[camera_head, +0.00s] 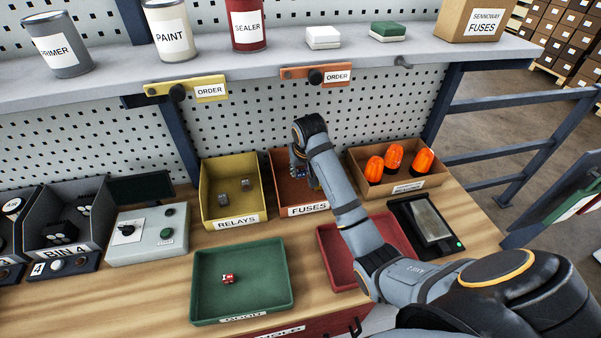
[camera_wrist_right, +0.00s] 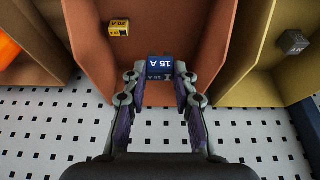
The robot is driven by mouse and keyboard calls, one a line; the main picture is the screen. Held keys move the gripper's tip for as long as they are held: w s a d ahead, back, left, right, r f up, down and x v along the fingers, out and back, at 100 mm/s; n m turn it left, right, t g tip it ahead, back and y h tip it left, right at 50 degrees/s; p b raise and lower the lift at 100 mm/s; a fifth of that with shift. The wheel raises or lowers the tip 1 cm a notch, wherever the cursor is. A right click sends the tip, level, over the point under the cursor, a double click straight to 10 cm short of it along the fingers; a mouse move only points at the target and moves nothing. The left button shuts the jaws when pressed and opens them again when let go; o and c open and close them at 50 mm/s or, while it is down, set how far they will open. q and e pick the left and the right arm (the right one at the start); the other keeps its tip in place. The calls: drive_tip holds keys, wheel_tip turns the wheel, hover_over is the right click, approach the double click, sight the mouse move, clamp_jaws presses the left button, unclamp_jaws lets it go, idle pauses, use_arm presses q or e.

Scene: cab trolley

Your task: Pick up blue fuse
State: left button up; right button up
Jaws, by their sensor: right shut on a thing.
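The blue fuse (camera_wrist_right: 160,67), marked 15 A, is between the fingertips of my right gripper (camera_wrist_right: 160,78) in the right wrist view. The right gripper is shut on it, inside the orange-brown fuses bin (camera_head: 307,209). In the head view my right arm reaches over that bin and the gripper (camera_head: 299,165) is partly hidden by the arm, so the blue fuse barely shows there. A yellow fuse (camera_wrist_right: 118,27), marked 20 A, lies in the same bin, apart from the gripper. My left gripper does not show.
The yellow relays bin (camera_head: 233,222) stands left of the fuses bin, and a box of orange beacon lamps (camera_head: 407,187) stands right. In front are a green tray (camera_head: 205,300) holding a small red part and a red tray (camera_head: 326,245). A shelf (camera_head: 240,72) overhangs behind.

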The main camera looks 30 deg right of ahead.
drive_tip(key=s+a+r+b, duration=0.1)
drive_tip(key=s+a+r, duration=0.2)
drive_tip(key=s, duration=0.3)
drive_tip(key=shift+s+a+b, duration=0.15)
drive_tip(key=shift+s+b, duration=0.15)
drive_tip(key=shift+s, duration=0.05)
